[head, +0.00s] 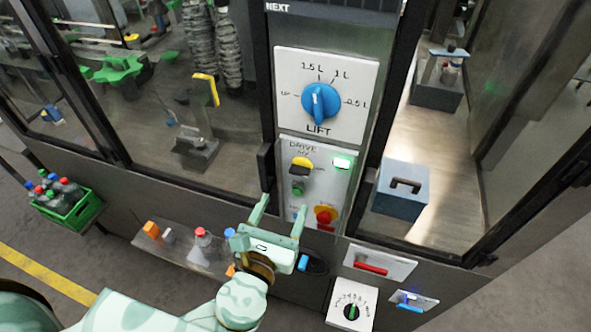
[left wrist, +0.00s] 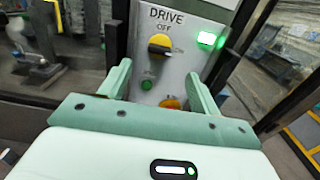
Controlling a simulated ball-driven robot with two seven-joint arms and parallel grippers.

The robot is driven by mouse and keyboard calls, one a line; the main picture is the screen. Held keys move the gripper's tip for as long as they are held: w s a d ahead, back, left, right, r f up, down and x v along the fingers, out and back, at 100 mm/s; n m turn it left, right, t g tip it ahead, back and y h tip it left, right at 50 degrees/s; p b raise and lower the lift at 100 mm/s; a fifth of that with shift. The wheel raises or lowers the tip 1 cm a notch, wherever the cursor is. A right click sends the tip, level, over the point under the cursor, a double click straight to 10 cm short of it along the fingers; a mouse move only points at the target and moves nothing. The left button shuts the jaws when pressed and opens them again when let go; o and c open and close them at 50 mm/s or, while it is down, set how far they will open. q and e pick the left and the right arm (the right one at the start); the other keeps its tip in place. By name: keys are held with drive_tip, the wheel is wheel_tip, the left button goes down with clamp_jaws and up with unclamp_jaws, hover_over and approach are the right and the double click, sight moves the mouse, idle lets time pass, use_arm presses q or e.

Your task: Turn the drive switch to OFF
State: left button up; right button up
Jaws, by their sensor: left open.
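The drive switch (head: 301,164) is a yellow knob with a black handle on the grey drive panel (head: 317,180). In the left wrist view the switch (left wrist: 160,45) sits below the word OFF. Its dark handle lies roughly sideways, its end towards the right-hand label, not up at OFF. A green lamp (left wrist: 207,39) glows beside it. My left gripper (head: 284,206) is open and empty, in front of and below the switch, apart from it. In the left wrist view its fingers (left wrist: 157,70) stand either side of the lower panel. My right gripper is not in view.
The blue LIFT knob (head: 320,101) is above the drive panel. A green button (head: 298,187) and a red-and-yellow knob (head: 326,215) sit below the switch, near my fingers. A black door handle (head: 265,165) is close on the left.

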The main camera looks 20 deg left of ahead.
sight(298, 174)
use_arm(q)
drive_tip(key=w+p, duration=0.1)
drive_tip(key=w, duration=0.8)
drive_tip(key=shift+w+d+p, duration=0.15)
drive_tip(key=shift+d+p, duration=0.05)
drive_tip(key=shift+p, duration=0.1)
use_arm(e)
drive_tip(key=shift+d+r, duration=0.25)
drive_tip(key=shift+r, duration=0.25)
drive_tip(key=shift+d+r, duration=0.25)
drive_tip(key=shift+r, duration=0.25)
use_arm(q)
drive_tip(key=c, duration=1)
